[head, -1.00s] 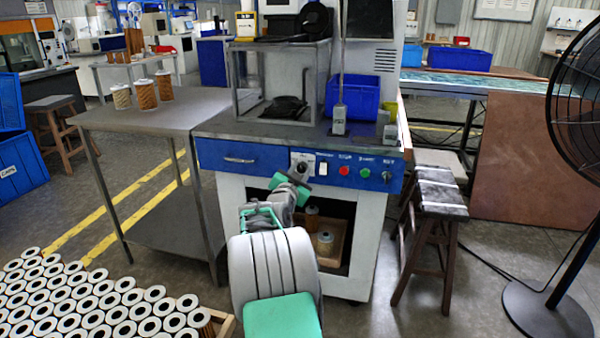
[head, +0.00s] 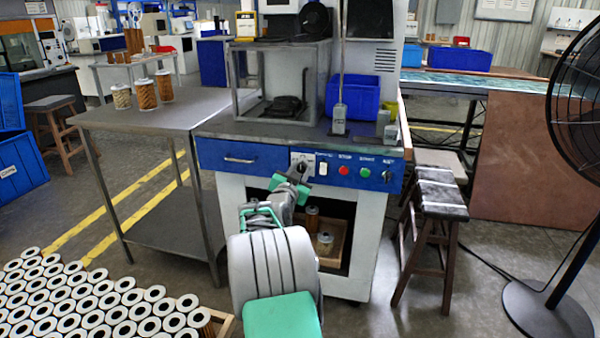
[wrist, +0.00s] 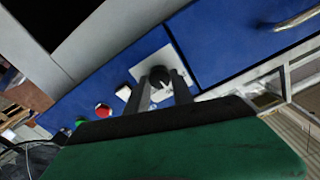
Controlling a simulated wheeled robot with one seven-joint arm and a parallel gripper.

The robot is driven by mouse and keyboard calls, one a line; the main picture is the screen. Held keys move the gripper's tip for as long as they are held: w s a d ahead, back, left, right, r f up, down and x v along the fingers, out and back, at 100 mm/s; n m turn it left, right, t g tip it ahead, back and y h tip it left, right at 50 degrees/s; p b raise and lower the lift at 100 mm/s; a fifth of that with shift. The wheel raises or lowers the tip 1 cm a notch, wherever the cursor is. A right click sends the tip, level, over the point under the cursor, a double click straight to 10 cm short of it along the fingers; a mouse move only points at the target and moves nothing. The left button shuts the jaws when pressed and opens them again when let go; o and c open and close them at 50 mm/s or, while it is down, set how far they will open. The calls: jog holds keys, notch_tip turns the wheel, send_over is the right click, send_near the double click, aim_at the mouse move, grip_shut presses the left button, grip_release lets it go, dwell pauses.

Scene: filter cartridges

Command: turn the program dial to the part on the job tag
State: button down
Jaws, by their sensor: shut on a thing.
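The program dial (wrist: 159,76) is a dark round knob on a light plate on the blue front panel of the machine. In the wrist view it sits between the two finger ends of my gripper (wrist: 163,88), which are shut on it. In the head view the dial's plate (head: 302,160) shows just above my gripper (head: 294,180), and the gripper partly covers it. The markings around the dial are too small to read. A small yellow-framed tag (head: 246,24) stands on top of the machine; its text is too small to read.
Right of the dial are a white switch (head: 323,169), a red button (head: 344,171), a green button (head: 365,172) and another dark knob (head: 387,176). A drawer handle (head: 240,160) is to the left. A stool (head: 440,205) and fan (head: 580,80) stand to the right.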

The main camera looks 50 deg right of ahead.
jog(key=n, duration=0.6)
jog(key=shift+p, duration=0.35)
jog(key=n+p, duration=0.1)
jog(key=n, duration=0.3)
jog(key=shift+f+n, duration=0.1)
jog(key=shift+n, duration=0.3)
jog(key=c, duration=1.1)
grip_release()
jog(key=shift+a, duration=0.1)
jog(key=p+v, duration=0.1)
jog(key=v, duration=0.6)
jog(key=shift+a+p, duration=0.3)
jog(key=shift+p, duration=0.05)
